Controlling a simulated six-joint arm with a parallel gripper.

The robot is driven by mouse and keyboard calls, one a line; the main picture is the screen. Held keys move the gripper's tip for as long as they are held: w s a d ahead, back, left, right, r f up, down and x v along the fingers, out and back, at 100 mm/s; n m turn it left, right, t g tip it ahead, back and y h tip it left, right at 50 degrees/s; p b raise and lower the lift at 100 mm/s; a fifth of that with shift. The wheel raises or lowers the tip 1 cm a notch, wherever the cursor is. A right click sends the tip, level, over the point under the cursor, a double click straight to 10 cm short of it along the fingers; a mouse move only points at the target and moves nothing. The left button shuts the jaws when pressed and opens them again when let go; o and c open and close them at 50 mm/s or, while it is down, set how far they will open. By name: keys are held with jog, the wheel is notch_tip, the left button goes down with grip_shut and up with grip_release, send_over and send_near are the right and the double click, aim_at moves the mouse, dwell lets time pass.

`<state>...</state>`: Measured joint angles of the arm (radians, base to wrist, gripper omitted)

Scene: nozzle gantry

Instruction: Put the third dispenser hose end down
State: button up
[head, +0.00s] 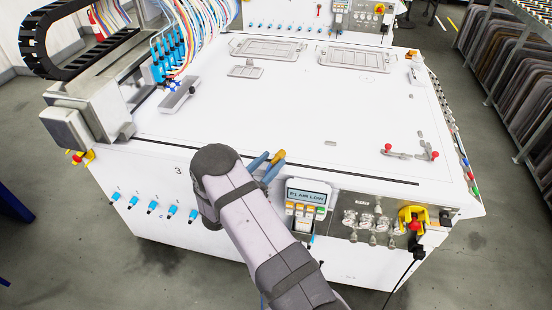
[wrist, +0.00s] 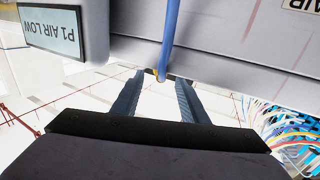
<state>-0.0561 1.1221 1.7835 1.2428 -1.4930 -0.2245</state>
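My gripper (head: 265,166) is over the front edge of the white machine, left of the display. In the wrist view its two blue-grey fingers (wrist: 158,84) stand apart. A blue hose (wrist: 171,35) comes down from the top of that view, and its small orange-yellow end (wrist: 162,76) shows between the fingertips, with clear gaps on both sides. In the head view an orange-yellow piece (head: 278,157) shows beside the fingers. I cannot tell from a label which dispenser this hose belongs to. My arm hides part of the front panel.
The display (head: 307,193) reads P1 AIR LOW; it also shows in the wrist view (wrist: 53,31). Blue fittings (head: 153,206) line the front panel. Blue dispensers with coloured hoses (head: 168,56) and a small tray (head: 181,96) are at the left. The white tabletop (head: 240,115) is mostly clear.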

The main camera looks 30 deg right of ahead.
jog(key=b+v, duration=0.2)
jog(key=v, duration=0.6)
jog(key=w+a+n+t+y, duration=0.2)
jog(key=w+a+y, duration=0.1)
jog(key=w+y, duration=0.25)
jog(key=a+n+y, duration=0.5)
jog(key=a+y, duration=0.3)
jog(key=a, duration=0.2)
jog(key=s+a+n+g+y, duration=0.4)
jog(key=s+g, duration=0.1)
jog(key=s, duration=1)
jog(key=s+d+r+n+g, duration=0.1)
jog(key=s+d+n+g, duration=0.1)
jog(key=s, duration=1.1)
jog(key=shift+s+d+g+h, duration=0.45)
jog(key=shift+d+g, duration=0.3)
jog(key=shift+g, duration=0.25)
jog(key=shift+r, duration=0.1)
notch_tip(320, 180, up, 4)
jog(key=p, duration=0.5)
notch_tip(320, 180, down, 22)
jog(key=b, duration=2.3)
